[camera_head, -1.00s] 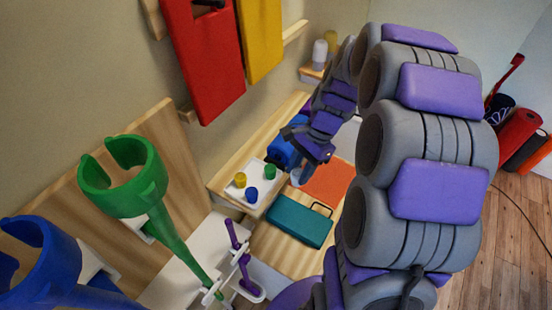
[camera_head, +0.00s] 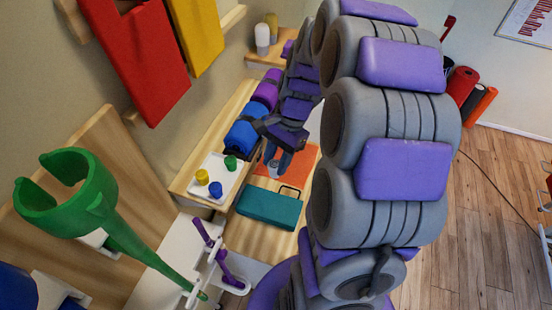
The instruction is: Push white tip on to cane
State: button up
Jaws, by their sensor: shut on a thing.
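My gripper (camera_head: 283,156) is at the far end of my grey and purple arm, over the wooden bench. It is shut on a small pale cup-like piece, which looks like the white tip (camera_head: 273,168). The fingers partly hide the piece. A thin purple stick, perhaps the cane (camera_head: 208,236), leans in a white holder (camera_head: 216,254) at the lower middle, apart from my gripper. A green forearm crutch (camera_head: 125,236) slants down to the left of it. I cannot tell for sure which one is the cane.
A white tray (camera_head: 227,186) on the bench holds a yellow, a blue and a green tip. A teal case (camera_head: 268,208) and an orange mat (camera_head: 300,165) lie nearby. Blue and purple rolls (camera_head: 243,135) lie behind. Red and yellow bands (camera_head: 145,60) hang on the wall. The wooden floor at right is mostly clear.

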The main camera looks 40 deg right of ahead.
jog(key=shift+c, duration=0.5)
jog(key=shift+w+a+r, duration=0.15)
jog(key=shift+a, duration=0.2)
jog(key=w+a+r+n+g+h+p, duration=0.1)
jog(key=w+a+r+n+g+p, duration=0.15)
jog(key=a+n, duration=0.6)
notch_tip(320, 180, up, 4)
jog(key=n+h, duration=0.2)
jog(key=n, duration=0.2)
send_over(196, 221)
jog(key=w, duration=0.1)
jog(key=shift+g, duration=0.45)
jog(key=shift+f+b, duration=0.7)
jog(key=shift+f, duration=2.5)
jog(key=shift+d+f+b, duration=0.15)
jog(key=shift+f+b, duration=0.3)
jog(key=shift+f, duration=1.4)
jog(key=o, duration=1.2)
jog(key=shift+o, duration=0.7)
